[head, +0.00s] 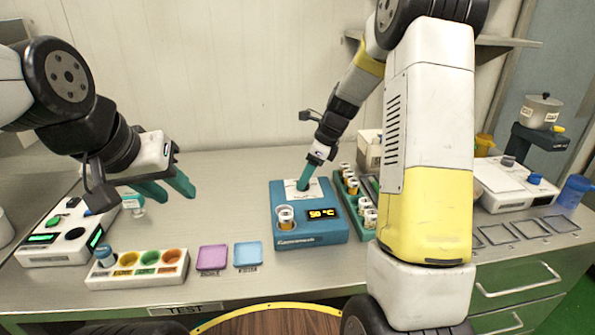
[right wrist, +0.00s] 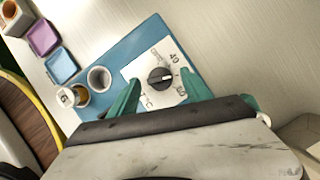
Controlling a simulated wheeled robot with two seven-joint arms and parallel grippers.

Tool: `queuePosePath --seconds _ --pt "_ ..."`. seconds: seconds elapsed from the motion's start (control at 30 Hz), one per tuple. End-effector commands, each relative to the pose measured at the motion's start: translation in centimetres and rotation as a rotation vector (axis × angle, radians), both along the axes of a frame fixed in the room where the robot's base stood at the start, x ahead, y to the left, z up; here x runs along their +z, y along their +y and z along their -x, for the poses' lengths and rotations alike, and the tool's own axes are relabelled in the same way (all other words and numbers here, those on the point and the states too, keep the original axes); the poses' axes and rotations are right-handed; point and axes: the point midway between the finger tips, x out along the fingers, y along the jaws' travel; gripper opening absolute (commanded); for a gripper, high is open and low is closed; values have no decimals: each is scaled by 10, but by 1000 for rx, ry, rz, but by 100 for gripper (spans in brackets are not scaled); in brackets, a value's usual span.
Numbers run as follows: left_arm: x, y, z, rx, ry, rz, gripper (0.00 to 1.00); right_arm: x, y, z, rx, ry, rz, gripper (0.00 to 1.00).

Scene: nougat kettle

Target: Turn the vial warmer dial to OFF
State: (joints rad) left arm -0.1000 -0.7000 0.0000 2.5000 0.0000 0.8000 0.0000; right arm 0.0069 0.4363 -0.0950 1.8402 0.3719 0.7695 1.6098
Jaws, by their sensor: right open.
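The vial warmer (head: 283,233) is a blue box in the middle of the bench, with a lit display (head: 322,213) that appears to read 50 °C. Its black round dial (right wrist: 161,78) sits on a white scale plate (right wrist: 150,62) with printed numbers, 40 among them. The dial's pointer is too small to read surely. My right gripper (right wrist: 160,84) is open above the plate, with one green finger on each side of the dial; contact is unclear. In the head view my right gripper (head: 305,181) hides the dial. My left gripper (head: 168,186) is open and empty at the left.
A vial stands in the warmer's front well (head: 285,217). A green vial rack (head: 352,187) stands close on the warmer's right. Purple (head: 212,257) and blue (head: 248,254) trays and a block with coloured wells (head: 137,269) lie on the left.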

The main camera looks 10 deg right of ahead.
Motion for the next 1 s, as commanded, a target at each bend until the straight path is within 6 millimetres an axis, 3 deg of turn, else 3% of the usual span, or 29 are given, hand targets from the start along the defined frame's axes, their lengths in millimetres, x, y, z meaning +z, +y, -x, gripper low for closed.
queuePosePath --seconds 0.37,0.67,1.0 --pt "0 0 0 0 0 0 36 -9 3 -1 1 -1 1 57" --pt "0 0 0 0 0 0 36 -9 3 -1 1 -1 1 2" --pt "0 0 0 0 0 0 36 -8 3 -2 40 -1 0 0"
